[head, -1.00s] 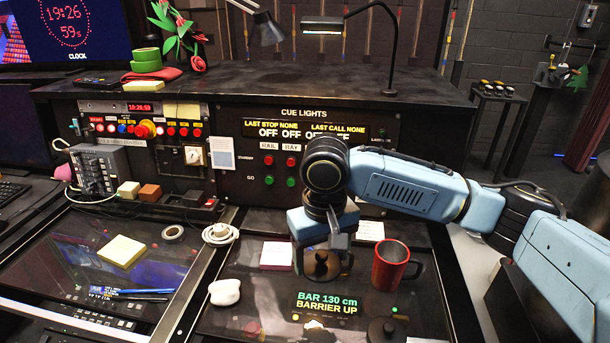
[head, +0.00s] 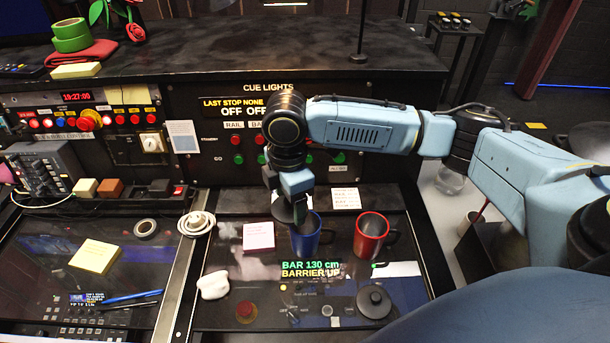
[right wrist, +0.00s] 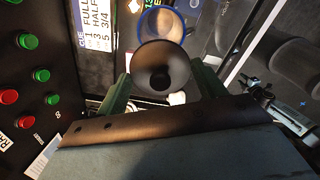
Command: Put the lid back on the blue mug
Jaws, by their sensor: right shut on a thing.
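The blue mug (head: 306,242) stands upright on the dark desk panel, its mouth open and its handle to the right. My right gripper (head: 294,200) is shut on a dark round lid (head: 284,212), held up near the mug's left rim, apart from it as far as I can tell. In the right wrist view the lid (right wrist: 160,68) sits between the green fingers, its knob facing the camera, and the mug's open rim (right wrist: 152,20) shows beyond it. My left gripper is not in view.
A red mug (head: 371,237) stands close to the right of the blue one. Another dark lid (head: 374,302) lies at the front right.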

